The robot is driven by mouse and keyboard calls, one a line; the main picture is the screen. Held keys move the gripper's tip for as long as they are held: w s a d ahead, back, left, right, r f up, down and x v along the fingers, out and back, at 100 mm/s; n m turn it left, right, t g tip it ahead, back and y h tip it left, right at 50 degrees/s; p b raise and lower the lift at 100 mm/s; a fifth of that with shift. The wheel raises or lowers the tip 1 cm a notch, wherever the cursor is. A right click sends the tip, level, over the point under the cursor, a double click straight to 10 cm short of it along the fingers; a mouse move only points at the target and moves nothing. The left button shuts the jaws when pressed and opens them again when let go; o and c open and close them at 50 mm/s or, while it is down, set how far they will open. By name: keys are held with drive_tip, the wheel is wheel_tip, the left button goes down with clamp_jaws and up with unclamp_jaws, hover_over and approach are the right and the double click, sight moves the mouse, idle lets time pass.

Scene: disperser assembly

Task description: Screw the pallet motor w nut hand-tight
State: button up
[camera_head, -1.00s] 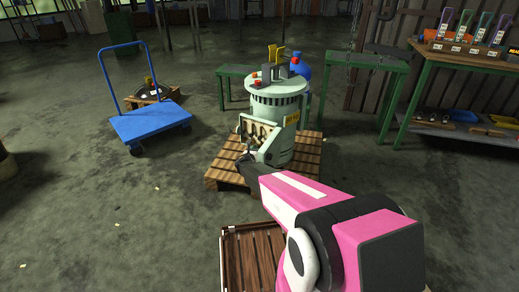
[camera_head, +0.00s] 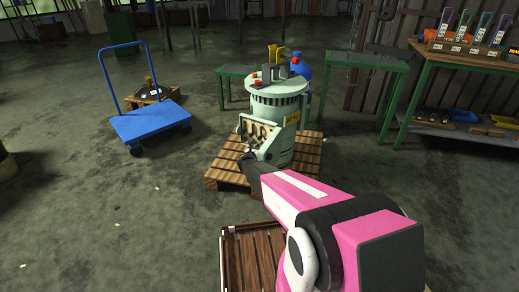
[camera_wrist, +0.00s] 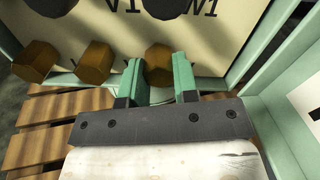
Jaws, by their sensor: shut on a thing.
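The green motor (camera_head: 277,118) stands upright on a wooden pallet in the head view, with its open terminal box (camera_head: 258,135) facing my arm. The nut's threads are hidden.
The pallet (camera_head: 225,172) lies under the motor. A green box wall (camera_wrist: 265,60) rises close on the right of my gripper. A blue trolley (camera_head: 150,122) stands at left, and a green workbench (camera_head: 470,65) at right.

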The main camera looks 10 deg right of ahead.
drive_tip(key=m, duration=0.5)
drive_tip(key=shift+m, duration=0.4)
drive_tip(key=m, duration=1.7)
drive_tip(key=shift+w+a+r+m, duration=0.1)
drive_tip(key=shift+a+r+m, duration=0.05)
drive_tip(key=shift+m, duration=0.45)
drive_tip(key=o, duration=0.9)
